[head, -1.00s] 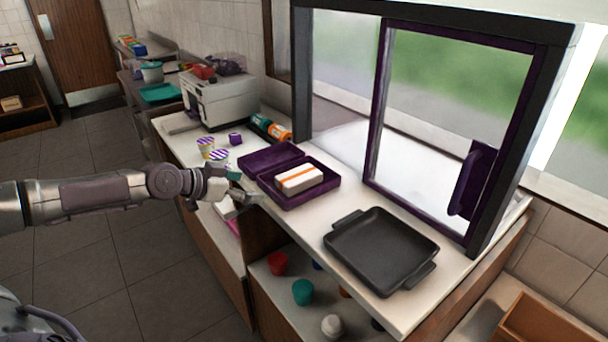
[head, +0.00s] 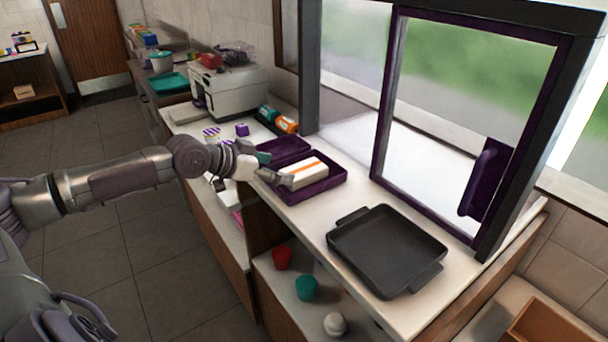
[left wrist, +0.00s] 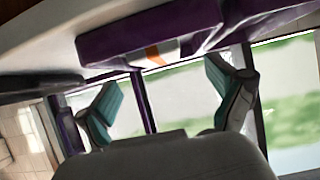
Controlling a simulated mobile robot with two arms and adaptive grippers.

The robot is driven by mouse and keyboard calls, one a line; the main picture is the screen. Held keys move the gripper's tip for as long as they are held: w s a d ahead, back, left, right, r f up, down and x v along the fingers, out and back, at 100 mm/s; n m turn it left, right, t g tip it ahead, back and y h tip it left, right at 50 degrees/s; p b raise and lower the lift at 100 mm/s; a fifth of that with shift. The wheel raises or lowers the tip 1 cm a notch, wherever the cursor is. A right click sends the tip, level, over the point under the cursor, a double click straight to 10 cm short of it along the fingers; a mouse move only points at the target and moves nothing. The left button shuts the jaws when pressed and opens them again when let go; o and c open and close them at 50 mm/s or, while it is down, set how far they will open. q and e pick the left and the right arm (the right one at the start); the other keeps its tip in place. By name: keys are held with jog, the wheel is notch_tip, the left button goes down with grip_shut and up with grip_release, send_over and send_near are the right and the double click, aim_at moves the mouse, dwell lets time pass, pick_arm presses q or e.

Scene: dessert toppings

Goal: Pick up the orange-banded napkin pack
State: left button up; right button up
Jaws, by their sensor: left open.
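The orange-banded napkin pack (head: 306,173) is a white block with an orange stripe. It lies in the open purple box (head: 325,188) on the counter. My left gripper (head: 278,176) is at the near left side of the box, close to the pack's left end, and hides a little of the box. In the left wrist view the gripper (left wrist: 168,98) has its two fingers spread wide with nothing between them. The pack (left wrist: 160,53) shows there past the fingertips, partly hidden by the purple box wall (left wrist: 150,32). My right gripper is not in view.
A black tray with handles (head: 385,250) stands to the right on the counter. A purple-framed window (head: 385,110) rises behind. A white machine (head: 232,93), striped cups (head: 211,134) and a small purple cube (head: 242,130) are at the far left. Cups (head: 306,288) sit on the shelf below.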

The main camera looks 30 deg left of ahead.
aim_at(301, 169)
pick_arm(q)
jog(key=shift+w+f+p, duration=0.1)
jog(key=shift+w+p, duration=0.2)
jog(key=shift+w, duration=0.1)
jog(key=shift+x, duration=1)
jog(key=shift+w+d+f+p, duration=0.1)
jog(key=shift+w+d+p, duration=0.2)
jog(key=shift+p, duration=0.25)
jog(key=x, duration=0.1)
jog(key=p+x, duration=0.2)
jog(key=x, duration=0.1)
jog(key=shift+w+d+r, duration=0.1)
jog(key=shift+d+r, duration=0.05)
jog(key=shift+r, duration=0.1)
jog(key=shift+w+d+f, duration=0.1)
jog(key=shift+w+f, duration=0.15)
jog(key=shift+s, duration=0.1)
jog(key=shift+c, duration=0.2)
jog(key=c, duration=1)
